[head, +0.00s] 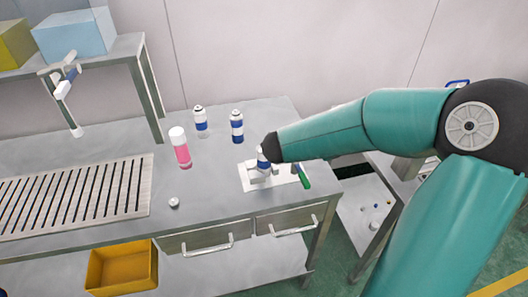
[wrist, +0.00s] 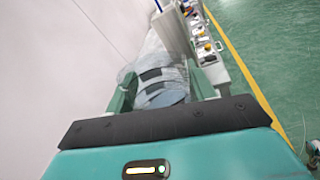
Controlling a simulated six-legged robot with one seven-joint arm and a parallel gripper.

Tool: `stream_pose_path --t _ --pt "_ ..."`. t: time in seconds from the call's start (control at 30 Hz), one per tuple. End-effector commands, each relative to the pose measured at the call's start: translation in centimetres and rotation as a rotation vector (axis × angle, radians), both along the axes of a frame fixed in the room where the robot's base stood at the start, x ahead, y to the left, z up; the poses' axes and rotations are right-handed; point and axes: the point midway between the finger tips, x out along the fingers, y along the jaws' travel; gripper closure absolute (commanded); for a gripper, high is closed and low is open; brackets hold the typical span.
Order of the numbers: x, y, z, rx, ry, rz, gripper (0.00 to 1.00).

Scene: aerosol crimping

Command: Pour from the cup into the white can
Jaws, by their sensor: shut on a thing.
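My gripper (wrist: 160,90) has green fingers closed on either side of a clear cup (wrist: 158,72) in the wrist view. A dark band and a pale bluish area show through or behind the cup; its contents cannot be told. In the head view my dark wrist end is over the right part of the bench, and the cup cannot be made out there. A white and blue can (head: 263,160) stands right by it on a white plate (head: 287,183), partly hidden. A white can with a blue band (head: 200,124) stands farther back, left of a blue can with a white top (head: 237,128).
A pink bottle with a white cap (head: 181,150) stands left of the cans. A small white round part (head: 174,203) lies near the front edge. A green-handled object (head: 302,176) lies at the plate's right. A slotted rack (head: 75,195) fills the bench's left.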

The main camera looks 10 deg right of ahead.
Motion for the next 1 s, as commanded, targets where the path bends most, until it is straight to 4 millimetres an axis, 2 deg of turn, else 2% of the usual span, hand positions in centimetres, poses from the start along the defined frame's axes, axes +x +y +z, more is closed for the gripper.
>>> stream_pose_path --t 1.0 --pt "1.9 3.2 0.0 0.000 0.000 0.001 0.70"
